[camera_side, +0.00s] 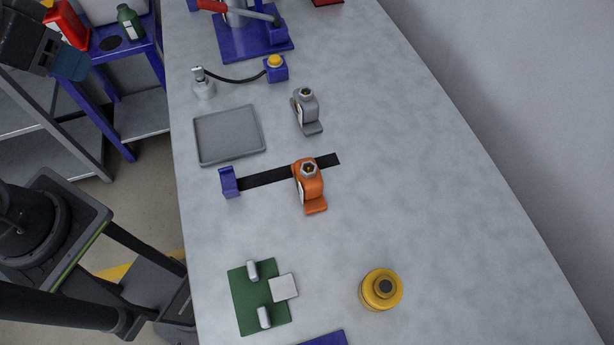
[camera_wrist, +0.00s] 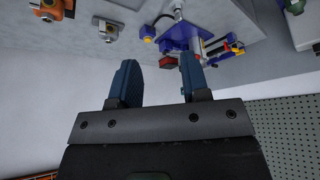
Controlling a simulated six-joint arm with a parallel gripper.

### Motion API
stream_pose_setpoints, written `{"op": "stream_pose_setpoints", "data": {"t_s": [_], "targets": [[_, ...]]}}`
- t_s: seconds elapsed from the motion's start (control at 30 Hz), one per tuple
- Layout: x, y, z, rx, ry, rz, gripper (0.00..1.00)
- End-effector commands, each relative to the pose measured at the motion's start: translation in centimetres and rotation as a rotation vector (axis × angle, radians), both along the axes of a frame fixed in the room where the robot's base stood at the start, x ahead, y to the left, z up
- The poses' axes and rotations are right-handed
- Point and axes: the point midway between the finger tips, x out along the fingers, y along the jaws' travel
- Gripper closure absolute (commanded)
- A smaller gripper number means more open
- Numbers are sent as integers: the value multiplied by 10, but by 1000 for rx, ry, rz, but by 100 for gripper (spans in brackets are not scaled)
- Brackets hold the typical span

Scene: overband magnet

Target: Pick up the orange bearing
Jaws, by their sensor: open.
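The orange bearing (camera_side: 310,187) stands on the grey table in the side view, at the right part of a black strip (camera_side: 268,177). It also shows at the upper left of the wrist view (camera_wrist: 48,8). My gripper (camera_wrist: 160,75) is open, with nothing between its two blue fingers. In the side view, part of it (camera_side: 72,66) shows at the upper left, off the table's edge and well away from the bearing.
A grey bearing (camera_side: 307,110) stands behind the orange one. A grey tray (camera_side: 229,135) and a blue end block (camera_side: 229,182) lie to the left. A green board (camera_side: 258,298) and a yellow round container (camera_side: 381,289) are in front. The table's right side is clear.

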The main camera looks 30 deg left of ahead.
Motion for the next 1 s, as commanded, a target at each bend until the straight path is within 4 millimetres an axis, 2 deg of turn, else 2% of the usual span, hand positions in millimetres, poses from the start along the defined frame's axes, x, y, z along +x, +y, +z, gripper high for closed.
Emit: {"op": "stream_pose_setpoints", "data": {"t_s": [0.07,0.4,0.7,0.87,1.0], "targets": [[0,0,0,0,0,0,57],[0,0,0,0,0,0,26],[5,-4,2,-14,11,9,26],[30,-26,9,-87,81,77,26],[63,-64,9,-162,174,186,26]]}}
